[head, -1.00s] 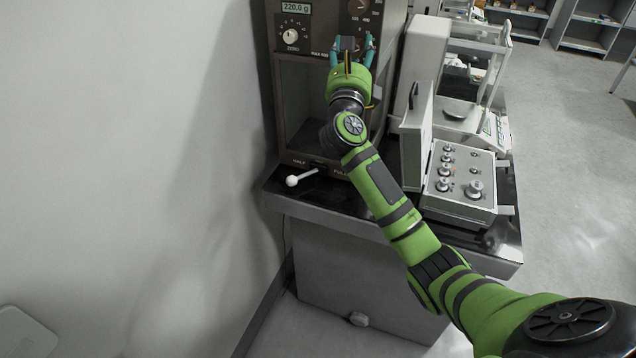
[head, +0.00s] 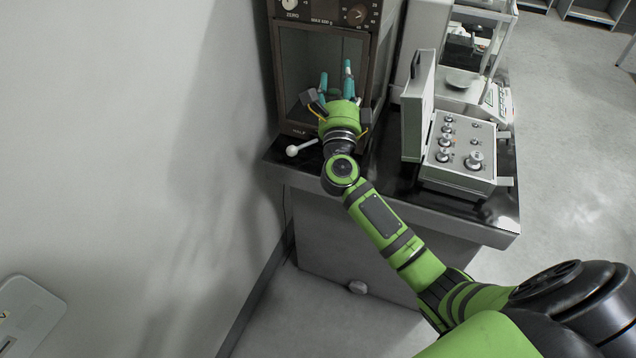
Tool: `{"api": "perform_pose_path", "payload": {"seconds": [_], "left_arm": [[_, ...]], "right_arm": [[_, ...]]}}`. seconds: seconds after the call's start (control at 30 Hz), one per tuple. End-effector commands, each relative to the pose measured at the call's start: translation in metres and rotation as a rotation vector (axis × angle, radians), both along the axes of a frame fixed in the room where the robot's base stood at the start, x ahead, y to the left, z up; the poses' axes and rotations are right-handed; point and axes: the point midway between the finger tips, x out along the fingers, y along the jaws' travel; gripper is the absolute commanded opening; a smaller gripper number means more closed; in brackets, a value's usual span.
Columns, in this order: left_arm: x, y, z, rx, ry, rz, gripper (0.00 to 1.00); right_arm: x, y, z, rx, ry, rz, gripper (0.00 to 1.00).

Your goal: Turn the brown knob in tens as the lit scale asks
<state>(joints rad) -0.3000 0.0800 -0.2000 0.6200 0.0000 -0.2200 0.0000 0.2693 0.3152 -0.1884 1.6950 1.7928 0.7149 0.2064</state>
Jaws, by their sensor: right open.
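The brown balance (head: 271,75) stands on the dark table at the wall, its top cut off by the picture's edge. Its brown knob (head: 357,14) sits in a dial of numbers at the upper right of the front. A pale ZERO knob (head: 289,4) is partly cut off at the upper left. My right gripper (head: 335,82) is open and empty, its teal fingers pointing up in front of the glass window, below the knob and apart from it. The lit display is out of view. My left gripper is not in view.
A white-knobbed lever (head: 293,150) sticks out at the balance's lower front. An open weight box (head: 460,181) with several metal weights stands to the right on the table (head: 420,212). A white balance (head: 478,92) stands behind it.

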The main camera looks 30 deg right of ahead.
Motion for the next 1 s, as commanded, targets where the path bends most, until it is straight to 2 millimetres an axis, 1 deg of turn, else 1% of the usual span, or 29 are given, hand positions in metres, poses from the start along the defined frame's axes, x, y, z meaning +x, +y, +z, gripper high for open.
{"api": "perform_pose_path", "payload": {"seconds": [0.03,0.27,0.3,0.47,0.8,1.0], "left_arm": [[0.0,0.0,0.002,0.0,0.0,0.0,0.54],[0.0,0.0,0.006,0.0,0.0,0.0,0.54],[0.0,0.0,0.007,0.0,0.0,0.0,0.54],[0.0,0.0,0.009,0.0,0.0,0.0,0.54],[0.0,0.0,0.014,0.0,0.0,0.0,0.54],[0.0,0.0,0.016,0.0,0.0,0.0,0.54]], "right_arm": [[0.001,0.002,-0.009,-0.033,0.027,-0.001,0.56],[0.003,0.014,-0.054,-0.204,0.152,0.011,0.56],[0.003,0.017,-0.063,-0.235,0.175,0.014,0.56],[0.003,0.025,-0.091,-0.332,0.251,0.032,0.56],[-0.006,0.045,-0.158,-0.53,0.421,0.093,0.56],[-0.014,0.055,-0.193,-0.625,0.508,0.134,0.56]]}}
